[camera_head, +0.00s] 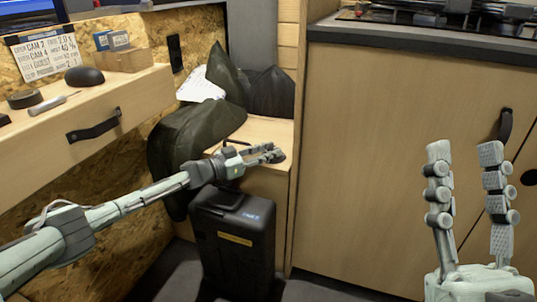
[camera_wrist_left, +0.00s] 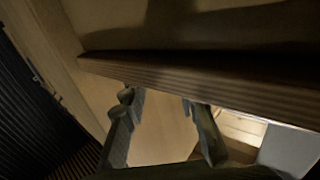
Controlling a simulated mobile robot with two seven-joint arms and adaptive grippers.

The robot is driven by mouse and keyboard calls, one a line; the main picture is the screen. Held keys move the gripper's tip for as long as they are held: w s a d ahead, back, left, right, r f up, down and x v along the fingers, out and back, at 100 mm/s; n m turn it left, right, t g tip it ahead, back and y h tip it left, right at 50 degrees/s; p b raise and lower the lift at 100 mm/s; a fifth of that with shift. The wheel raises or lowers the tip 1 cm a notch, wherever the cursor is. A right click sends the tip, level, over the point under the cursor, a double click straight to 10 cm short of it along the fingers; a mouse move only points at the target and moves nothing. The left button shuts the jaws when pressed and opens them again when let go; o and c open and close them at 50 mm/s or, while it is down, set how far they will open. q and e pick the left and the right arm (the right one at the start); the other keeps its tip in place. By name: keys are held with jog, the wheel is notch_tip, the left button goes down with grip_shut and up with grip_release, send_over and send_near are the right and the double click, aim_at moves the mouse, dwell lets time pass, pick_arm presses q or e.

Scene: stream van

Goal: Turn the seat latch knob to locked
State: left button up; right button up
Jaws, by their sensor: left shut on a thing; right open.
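A wooden seat box (camera_head: 270,128) stands in the corner with its top face showing. My left gripper (camera_head: 268,154) reaches in from the left, at the front edge of the box top. It is shut on a small dark piece at its fingertips, which appears to be the seat latch knob (camera_head: 279,157); the fingers mostly hide it, and its turn position cannot be told. In the left wrist view, the fingers of my left gripper (camera_wrist_left: 158,108) stand apart below a wooden edge (camera_wrist_left: 200,80), and the knob cannot be made out. My right gripper (camera_head: 466,150) is open and empty, raised at the right.
A black case (camera_head: 235,240) stands on the floor right below my left gripper. Dark bags (camera_head: 195,135) lie against the seat box. A wooden drawer (camera_head: 90,125) with a black handle is at the left. A large cabinet (camera_head: 390,150) fills the right.

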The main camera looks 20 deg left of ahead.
dwell(0.4)
pick_arm(q)
jog(key=o, duration=1.2)
jog(key=shift+c, duration=0.2)
jog(key=shift+a, duration=0.1)
jog(key=shift+w+r, duration=0.1)
